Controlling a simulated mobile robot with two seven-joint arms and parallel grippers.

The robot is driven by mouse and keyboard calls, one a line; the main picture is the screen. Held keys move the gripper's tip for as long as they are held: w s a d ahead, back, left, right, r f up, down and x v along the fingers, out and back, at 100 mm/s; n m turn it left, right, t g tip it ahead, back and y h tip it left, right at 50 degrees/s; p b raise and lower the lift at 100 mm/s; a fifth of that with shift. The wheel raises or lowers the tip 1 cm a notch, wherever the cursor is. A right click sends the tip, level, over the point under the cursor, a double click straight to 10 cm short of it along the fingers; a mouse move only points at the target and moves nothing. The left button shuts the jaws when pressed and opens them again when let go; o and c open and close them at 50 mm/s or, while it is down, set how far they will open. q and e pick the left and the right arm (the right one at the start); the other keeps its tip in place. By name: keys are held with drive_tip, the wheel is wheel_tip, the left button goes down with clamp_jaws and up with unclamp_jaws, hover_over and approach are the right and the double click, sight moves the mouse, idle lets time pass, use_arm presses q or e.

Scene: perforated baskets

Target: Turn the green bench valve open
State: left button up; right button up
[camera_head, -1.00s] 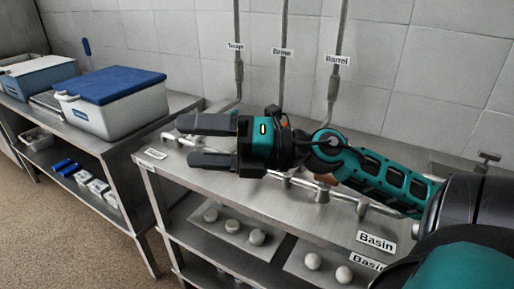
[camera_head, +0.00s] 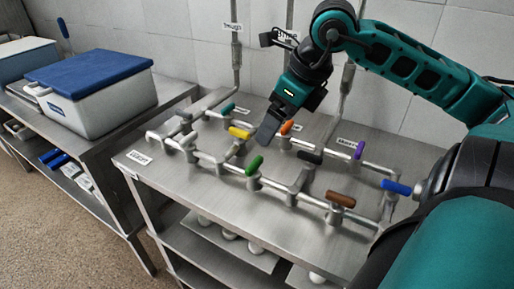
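The green valve handle (camera_head: 254,166) sits on the front pipe run on the steel bench, left of the middle. It slants up to the right. My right gripper (camera_head: 268,134) comes in from the right and points down, just above and behind the green handle in the picture. It appears apart from the handle. One dark finger shows clearly; the other is mostly hidden, so I cannot tell how wide it is. My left gripper is not in view.
Nearby handles are yellow (camera_head: 240,133), orange (camera_head: 287,127), black (camera_head: 309,157), brown (camera_head: 341,199), purple (camera_head: 360,149), blue (camera_head: 396,187) and teal (camera_head: 228,108). Pipes run between them and up the wall. A blue-lidded cooler (camera_head: 92,103) stands on the left bench.

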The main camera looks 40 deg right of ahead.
sight(255, 162)
drive_tip(key=b+x, duration=0.2)
drive_tip(key=x, duration=0.9)
drive_tip(key=shift+f, duration=0.15)
drive_tip(key=shift+x, duration=0.8)
drive_tip(key=shift+c, duration=0.6)
drive_tip(key=c, duration=0.9)
